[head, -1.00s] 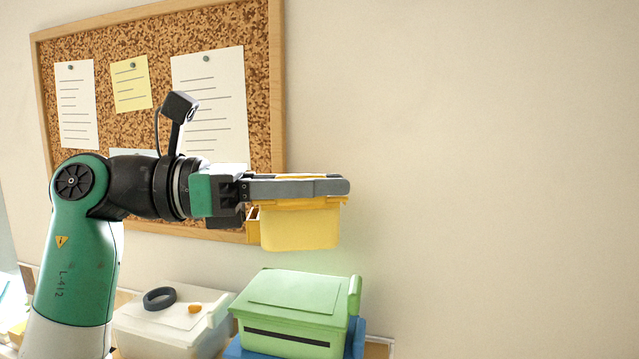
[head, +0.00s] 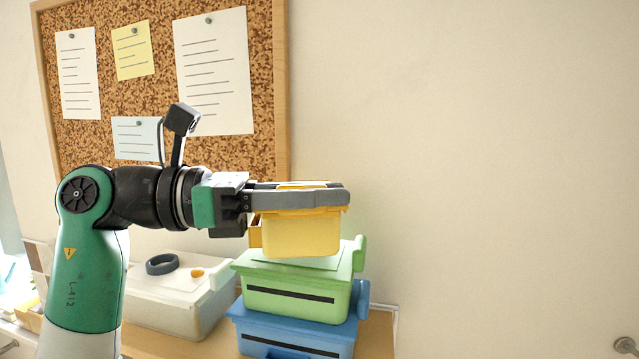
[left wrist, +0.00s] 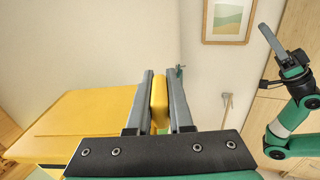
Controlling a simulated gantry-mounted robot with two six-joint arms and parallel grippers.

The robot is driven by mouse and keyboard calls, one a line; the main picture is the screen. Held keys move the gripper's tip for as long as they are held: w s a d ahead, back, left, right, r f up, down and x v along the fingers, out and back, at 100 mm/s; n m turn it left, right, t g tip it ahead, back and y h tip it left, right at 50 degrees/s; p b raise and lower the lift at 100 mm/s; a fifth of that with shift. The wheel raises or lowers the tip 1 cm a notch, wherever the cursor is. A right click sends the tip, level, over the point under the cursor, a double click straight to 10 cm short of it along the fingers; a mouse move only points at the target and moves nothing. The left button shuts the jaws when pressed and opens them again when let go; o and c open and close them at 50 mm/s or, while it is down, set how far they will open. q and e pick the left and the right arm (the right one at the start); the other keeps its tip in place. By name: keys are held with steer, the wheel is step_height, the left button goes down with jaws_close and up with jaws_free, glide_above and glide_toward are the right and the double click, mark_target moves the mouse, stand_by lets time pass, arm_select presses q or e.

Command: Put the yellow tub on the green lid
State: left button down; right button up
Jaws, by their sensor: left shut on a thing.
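The yellow tub (head: 300,236) is upright in my left gripper (head: 338,194), which is shut on its rim side; the left wrist view shows a yellow part of it (left wrist: 159,103) between the fingers. The tub's wide yellow top (left wrist: 75,122) lies to the left there. The green lid (head: 258,262) tops a green tub (head: 290,294). The yellow tub's base overlaps the lid in the head view, and I cannot tell whether they touch. My right gripper (left wrist: 270,40) shows at the right of the left wrist view, its opening unclear.
The green tub stands on a blue tub (head: 285,330). Left of them is a white box (head: 165,300) with a dark ring (head: 162,264) and a small orange thing (head: 197,273) on its lid. A corkboard (head: 265,90) hangs behind on the wall.

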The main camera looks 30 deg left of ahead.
arm_select(q)
steer(key=shift+f, duration=0.6)
steer(key=shift+f+b, duration=0.55)
steer(key=shift+f, duration=0.1)
steer(key=shift+c, duration=2.1)
jaws_free()
steer(key=b+v, duration=0.2)
steer(key=v, duration=0.9)
steer(key=shift+a, duration=0.3)
steer(key=shift+s, duration=0.15)
